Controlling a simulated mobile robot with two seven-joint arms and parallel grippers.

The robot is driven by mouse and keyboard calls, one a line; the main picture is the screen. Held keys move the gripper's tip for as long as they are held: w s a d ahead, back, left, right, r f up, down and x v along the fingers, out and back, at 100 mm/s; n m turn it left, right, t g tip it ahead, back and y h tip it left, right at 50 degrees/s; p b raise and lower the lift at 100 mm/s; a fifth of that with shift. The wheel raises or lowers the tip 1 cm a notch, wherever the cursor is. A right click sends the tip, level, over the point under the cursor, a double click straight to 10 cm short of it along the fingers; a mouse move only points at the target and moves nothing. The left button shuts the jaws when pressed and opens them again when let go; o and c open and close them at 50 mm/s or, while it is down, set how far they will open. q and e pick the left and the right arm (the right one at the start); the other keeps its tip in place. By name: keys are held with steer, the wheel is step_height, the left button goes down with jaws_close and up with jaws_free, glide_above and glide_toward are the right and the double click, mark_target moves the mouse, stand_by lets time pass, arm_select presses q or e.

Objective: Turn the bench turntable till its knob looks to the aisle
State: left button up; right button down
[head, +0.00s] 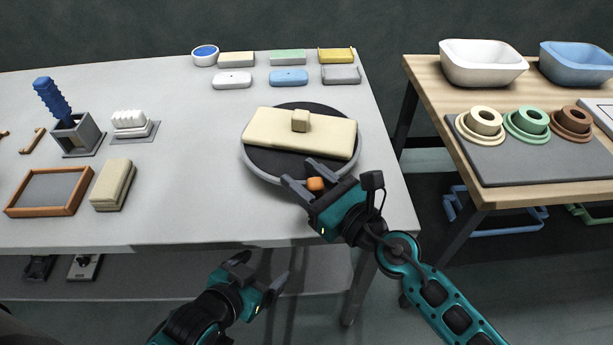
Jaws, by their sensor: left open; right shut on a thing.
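The bench turntable (258,165) is a dark round disc near the right end of the grey bench. A cream slab (285,133) lies across it, with a small cream block (300,121) on top. Its orange knob (316,184) is at the rim on the near side, slightly right of the disc's middle. My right gripper (305,177) is shut on the knob, with one finger on each side of it. My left gripper (262,268) is open and empty, in front of the bench's near edge, apart from the turntable.
Several small slabs and dishes (288,77) stand behind the turntable. At left are a framed tray (46,192), a cream block stack (112,186) and a blue-handled tool (52,97) in a holder. A wooden table (435,93) with bowls and rings stands right, across a gap.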

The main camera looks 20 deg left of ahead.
steer(key=shift+s+a+r, duration=0.15)
steer(key=shift+s+a, duration=0.05)
steer(key=c, duration=0.8)
jaws_free()
steer(key=shift+c, duration=0.2)
steer(key=shift+w+d, duration=0.1)
steer(key=shift+d, duration=0.2)
steer(key=b+v, duration=0.2)
steer(key=v, duration=1)
steer(key=shift+s, duration=0.2)
steer(key=shift+d, duration=0.15)
steer(key=shift+c, duration=0.2)
